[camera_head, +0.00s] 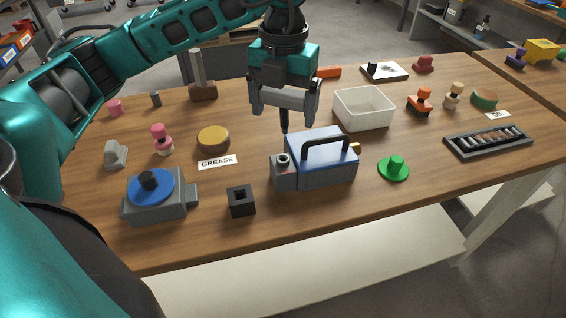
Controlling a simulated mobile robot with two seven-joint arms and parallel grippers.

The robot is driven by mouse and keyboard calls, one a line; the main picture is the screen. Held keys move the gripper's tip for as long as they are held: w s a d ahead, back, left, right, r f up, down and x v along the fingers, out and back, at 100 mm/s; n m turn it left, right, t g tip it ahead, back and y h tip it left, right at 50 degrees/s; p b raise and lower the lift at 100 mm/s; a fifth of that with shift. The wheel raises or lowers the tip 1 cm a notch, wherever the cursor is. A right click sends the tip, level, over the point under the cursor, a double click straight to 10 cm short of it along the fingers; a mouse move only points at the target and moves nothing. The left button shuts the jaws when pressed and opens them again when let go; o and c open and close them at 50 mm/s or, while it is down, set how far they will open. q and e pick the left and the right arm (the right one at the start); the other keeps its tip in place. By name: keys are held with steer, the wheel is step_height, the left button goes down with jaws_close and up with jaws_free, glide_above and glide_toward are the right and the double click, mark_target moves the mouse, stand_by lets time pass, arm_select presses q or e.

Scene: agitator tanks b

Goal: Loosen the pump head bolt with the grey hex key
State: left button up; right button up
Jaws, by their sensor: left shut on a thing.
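My left gripper (285,112) points straight down above the middle of the table. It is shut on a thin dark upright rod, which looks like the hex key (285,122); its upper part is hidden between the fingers. Below it stands a pump (322,163), a blue and grey box with a black handle. On the pump's grey left end is a small block with a round, dark-centred top, which looks like the pump head bolt (283,159). The key's lower end shows just above and behind this bolt in the picture, apparently apart from it. My right gripper is not in view.
A grey block with a blue disc (150,189) and a black square socket (240,201) stand left of the pump. A green knob (394,169), white bin (363,108) and roller tray (487,142) lie right.

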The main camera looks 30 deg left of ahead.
arm_select(q)
steer(key=shift+m, duration=1.2)
steer(key=m+b, duration=0.1)
steer(key=m, duration=0.1)
steer(key=shift+f+m, duration=0.1)
steer(key=shift+m, duration=0.3)
steer(key=m+b, duration=0.1)
steer(key=m, duration=0.2)
steer(key=m, duration=0.2)
steer(key=shift+m+b, duration=0.3)
steer(key=shift+m, duration=0.1)
